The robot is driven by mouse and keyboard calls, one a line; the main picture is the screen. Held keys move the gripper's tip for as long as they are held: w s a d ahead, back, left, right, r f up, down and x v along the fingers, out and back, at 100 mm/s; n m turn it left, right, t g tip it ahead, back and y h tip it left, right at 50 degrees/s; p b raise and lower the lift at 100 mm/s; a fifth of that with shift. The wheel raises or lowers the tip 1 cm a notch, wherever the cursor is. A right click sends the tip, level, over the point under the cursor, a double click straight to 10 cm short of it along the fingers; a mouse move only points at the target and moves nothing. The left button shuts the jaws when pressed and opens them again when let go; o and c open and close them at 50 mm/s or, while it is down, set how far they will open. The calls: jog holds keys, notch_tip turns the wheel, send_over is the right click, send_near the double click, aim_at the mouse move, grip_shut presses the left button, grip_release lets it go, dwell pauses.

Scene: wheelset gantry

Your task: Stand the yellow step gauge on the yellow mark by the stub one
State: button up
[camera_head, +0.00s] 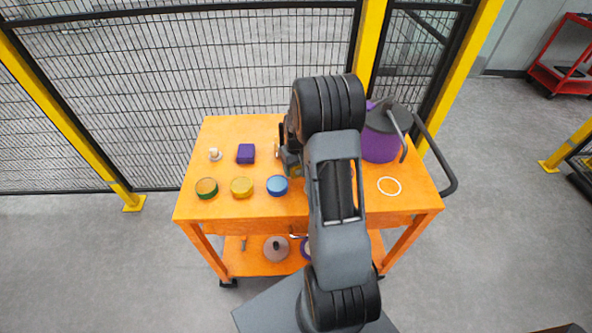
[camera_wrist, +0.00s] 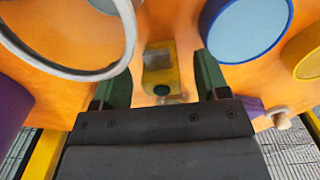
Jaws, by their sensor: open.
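In the wrist view a small yellow block (camera_wrist: 160,70) with a dark round hole, which looks like the step gauge, is on the orange cart top. My gripper (camera_wrist: 157,64) is open, with one dark green finger on each side of the block. I cannot tell whether either finger touches it. In the head view my gripper (camera_head: 285,153) is low over the cart, and my arm hides most of it and the yellow block. I cannot make out the yellow mark or stub one in either view.
The orange cart (camera_head: 222,132) holds green, yellow and blue round tins (camera_head: 241,187), a purple box (camera_head: 245,153), a small white piece (camera_head: 215,154), a purple jug (camera_head: 380,143) and a white ring (camera_head: 389,186). A mesh fence (camera_head: 190,80) stands behind. Floor is clear at left.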

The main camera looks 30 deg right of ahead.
jog(key=c, duration=1.1)
jog(key=shift+r, duration=0.15)
